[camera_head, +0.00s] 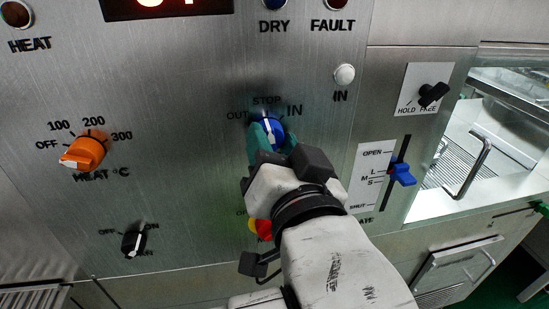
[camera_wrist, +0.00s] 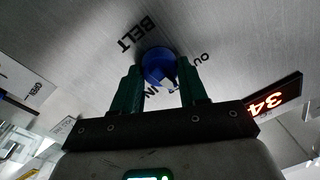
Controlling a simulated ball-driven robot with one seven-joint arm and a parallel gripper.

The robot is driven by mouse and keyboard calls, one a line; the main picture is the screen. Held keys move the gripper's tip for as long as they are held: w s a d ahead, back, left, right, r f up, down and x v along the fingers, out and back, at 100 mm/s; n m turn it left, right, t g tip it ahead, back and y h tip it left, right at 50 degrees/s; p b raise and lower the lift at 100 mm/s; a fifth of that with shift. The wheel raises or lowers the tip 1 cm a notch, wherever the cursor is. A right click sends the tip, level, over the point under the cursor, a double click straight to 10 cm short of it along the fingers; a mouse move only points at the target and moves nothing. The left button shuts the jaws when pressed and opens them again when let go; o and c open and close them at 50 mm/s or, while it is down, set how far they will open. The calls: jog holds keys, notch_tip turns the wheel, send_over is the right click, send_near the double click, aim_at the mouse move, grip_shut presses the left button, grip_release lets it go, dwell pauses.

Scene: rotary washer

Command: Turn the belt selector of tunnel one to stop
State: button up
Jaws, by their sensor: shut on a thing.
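The belt selector is a blue round knob (camera_head: 269,129) with a white pointer mark on the steel panel. Around it are the labels OUT, STOP and IN. In the head view its mark points up, close to STOP; whether it is exactly on it I cannot tell. My gripper (camera_head: 272,138) has its green fingers shut on the knob, one on each side. The wrist view, turned upside down, shows the blue knob (camera_wrist: 159,64) between the fingertips of my gripper (camera_wrist: 160,78), with BELT beyond it. STOP is hidden there.
An orange heat knob (camera_head: 84,151) and a small black switch (camera_head: 134,240) are at the left. A blue slider (camera_head: 402,174) and a black HOLD/FREE knob (camera_head: 433,94) are at the right. A red-and-yellow control (camera_head: 263,228) is below, partly behind my arm.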

jog(key=shift+f+m+b, duration=0.1)
jog(key=shift+m+b, duration=0.35)
jog(key=shift+m, duration=0.15)
jog(key=o, duration=1.1)
jog(key=shift+c, duration=0.2)
jog(key=p+v, duration=0.7)
jog(key=v, duration=0.3)
jog(key=shift+s, duration=0.4)
jog(key=shift+d, duration=0.1)
